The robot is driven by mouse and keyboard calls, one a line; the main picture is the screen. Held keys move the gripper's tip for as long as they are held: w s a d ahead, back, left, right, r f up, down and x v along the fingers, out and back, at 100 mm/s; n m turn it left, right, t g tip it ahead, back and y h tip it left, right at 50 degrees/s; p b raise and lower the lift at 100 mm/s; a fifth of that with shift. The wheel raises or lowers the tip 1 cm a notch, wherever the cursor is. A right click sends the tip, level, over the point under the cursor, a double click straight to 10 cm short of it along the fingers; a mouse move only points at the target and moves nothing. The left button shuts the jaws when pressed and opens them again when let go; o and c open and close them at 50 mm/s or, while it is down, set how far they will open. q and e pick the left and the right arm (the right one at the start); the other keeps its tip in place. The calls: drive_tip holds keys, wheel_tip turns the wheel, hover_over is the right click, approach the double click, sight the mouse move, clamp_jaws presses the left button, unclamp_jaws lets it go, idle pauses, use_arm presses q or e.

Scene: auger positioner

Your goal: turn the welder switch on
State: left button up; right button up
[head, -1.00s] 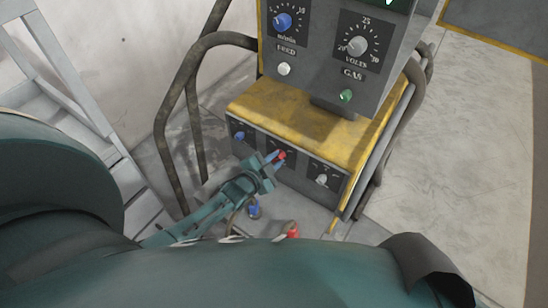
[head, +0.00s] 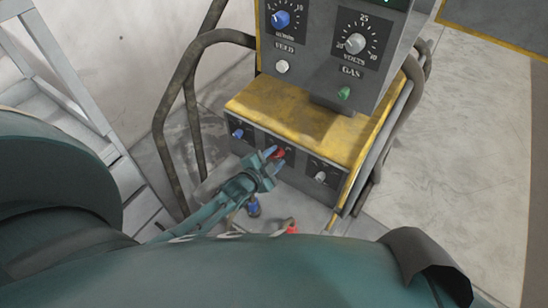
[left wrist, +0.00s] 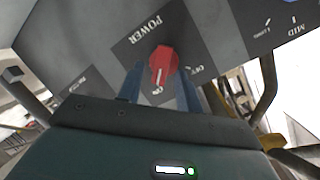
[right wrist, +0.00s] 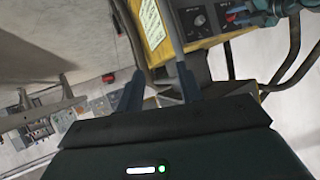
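The welder switch is a red knob (left wrist: 164,62) on a dark panel marked POWER in the left wrist view. Its white line points down toward the ON label; OFF is to the right. The knob also shows in the head view (head: 279,153) on the lower front of the welder. My left gripper (left wrist: 158,75) is open, one finger on each side of the knob, with a visible gap on the left; contact on the right is unclear. My right gripper (right wrist: 158,92) is open and empty, away from the panel. It is not seen in the head view.
The welder's yellow-topped base (head: 295,115) has a blue knob (head: 238,133) and a grey knob (head: 320,176) beside the switch. A control box (head: 330,60) stands above. Bent pipe rails (head: 168,110) flank the welder. Open floor (head: 475,150) lies to the right.

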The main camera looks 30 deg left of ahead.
use_arm(q)
drive_tip(key=p+v, duration=0.2)
drive_tip(key=v, duration=1.1)
use_arm(e)
drive_tip(key=shift+s+d+r, duration=0.1)
drive_tip(key=shift+r, duration=0.4)
drive_tip(key=shift+r, duration=0.15)
